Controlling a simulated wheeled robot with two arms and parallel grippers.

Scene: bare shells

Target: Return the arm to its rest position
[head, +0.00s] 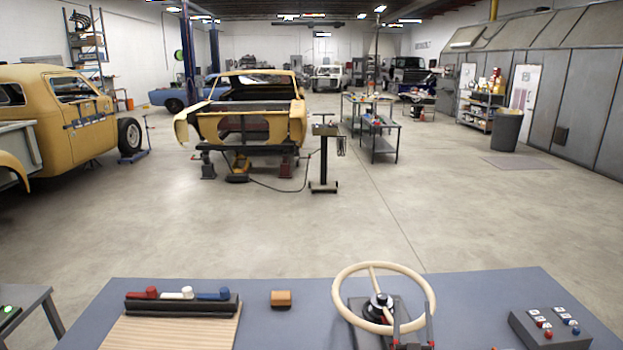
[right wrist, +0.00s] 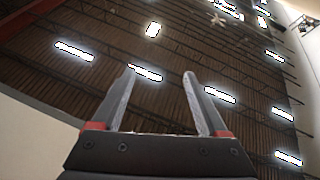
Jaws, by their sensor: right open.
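My right gripper (head: 412,322) is at the bottom of the head view, upright, in front of the lower right part of a cream steering wheel (head: 340,312). Its two fingers are apart with nothing between them. In the right wrist view, the open fingers (right wrist: 163,100) point up toward the ceiling and are empty. I cannot tell whether the gripper touches the wheel. My left gripper does not show.
The wheel stands on a blue-grey table (head: 480,290). A tan block (head: 281,299), a dark rack (head: 180,307) with red, white and blue pieces, a slatted wooden board (head: 170,332) and a button box (head: 550,330) are also there. Open concrete floor lies beyond.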

